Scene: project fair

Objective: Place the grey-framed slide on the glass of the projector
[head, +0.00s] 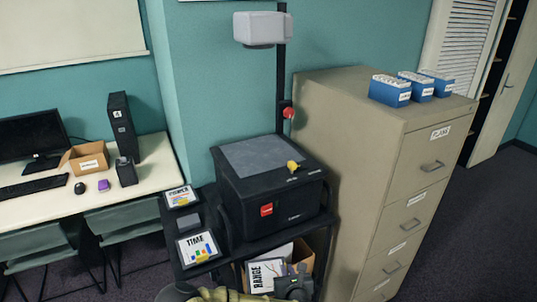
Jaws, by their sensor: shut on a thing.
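The projector (270,195) is a black box on a black cart, with a grey glass (258,155) on top, a yellow knob at the glass's right front corner, and a post carrying a pale head above. The glass is bare. A slide lettered RANGE (266,275), with a greyish frame, is tilted up at the bottom of the picture, low in front of the cart. My gripper (287,286) is beside its lower right and is shut on it, well below the glass. The fingertips are mostly hidden.
Slides lettered POWER (180,197) and TIME (198,248) lie on the cart's left side shelf. A cardboard box (302,257) with papers is on the lower shelf. A tall filing cabinet (345,165) stands close on the right. A desk (140,182) is on the left.

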